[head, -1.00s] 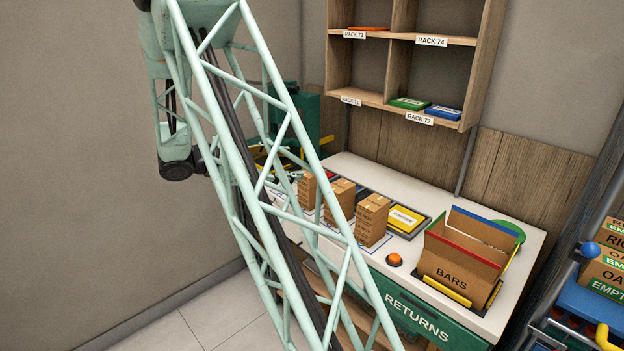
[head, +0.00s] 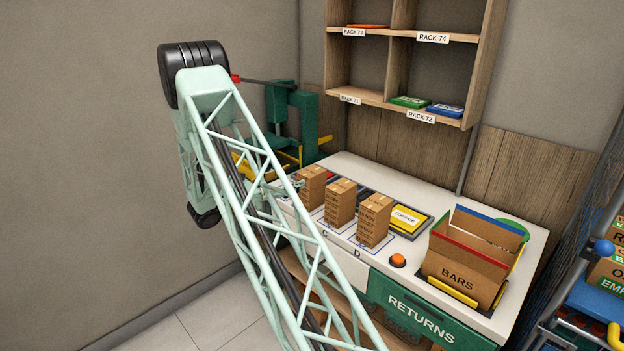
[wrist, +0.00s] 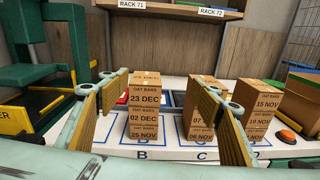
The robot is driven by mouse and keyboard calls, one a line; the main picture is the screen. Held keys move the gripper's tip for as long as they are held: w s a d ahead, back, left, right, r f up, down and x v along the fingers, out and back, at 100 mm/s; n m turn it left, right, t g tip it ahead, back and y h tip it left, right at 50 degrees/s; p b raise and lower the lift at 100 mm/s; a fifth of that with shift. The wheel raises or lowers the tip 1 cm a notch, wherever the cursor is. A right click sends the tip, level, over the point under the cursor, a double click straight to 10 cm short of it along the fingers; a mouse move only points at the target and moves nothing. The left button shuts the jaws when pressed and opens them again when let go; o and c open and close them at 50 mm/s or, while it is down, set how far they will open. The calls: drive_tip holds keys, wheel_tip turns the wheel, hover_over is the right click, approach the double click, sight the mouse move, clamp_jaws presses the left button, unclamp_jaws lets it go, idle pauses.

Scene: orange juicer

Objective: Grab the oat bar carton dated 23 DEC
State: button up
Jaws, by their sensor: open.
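The oat bar carton dated 23 DEC (wrist: 144,97) is the top one of the left stack in the wrist view, above cartons dated 02 DEC (wrist: 143,117) and 25 NOV (wrist: 142,135). This stack stands in the outlined space B; in the head view it is the leftmost stack (head: 312,187). My gripper (wrist: 158,86) is open and empty, with its padded fingers spread left and right of that stack in the picture. It appears short of the stack, though the exact gap is unclear. In the head view my arm hides most of the gripper.
Other oat bar stacks stand at C (wrist: 197,108) and D (wrist: 262,105), close to the right. An orange button (head: 397,260) and BARS box (head: 456,278) are farther right. A TOFFEE box (head: 408,219) lies behind. A green machine (head: 293,122) stands at left.

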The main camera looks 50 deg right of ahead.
drive_tip(key=n, duration=0.1)
approach(304, 175)
drive_tip(key=d+f, duration=0.1)
drive_tip(key=shift+s+d+f+t+h, duration=0.1)
drive_tip(key=shift+s+t+h, duration=0.2)
drive_tip(key=shift+s+t, duration=0.15)
drive_tip(key=shift+s+d, duration=0.2)
drive_tip(key=shift+d, duration=1.2)
drive_tip(key=shift+s+d, duration=0.2)
drive_tip(key=shift+d, duration=1.25)
drive_tip(key=shift+s+d, duration=0.2)
drive_tip(key=shift+d, duration=1.2)
drive_tip(key=shift+s+d, duration=0.15)
drive_tip(key=shift+d, duration=1.15)
drive_tip(key=shift+s+d, duration=0.1)
drive_tip(key=shift+d, duration=1.2)
drive_tip(key=shift+c, duration=0.2)
drive_tip(key=c, duration=1)
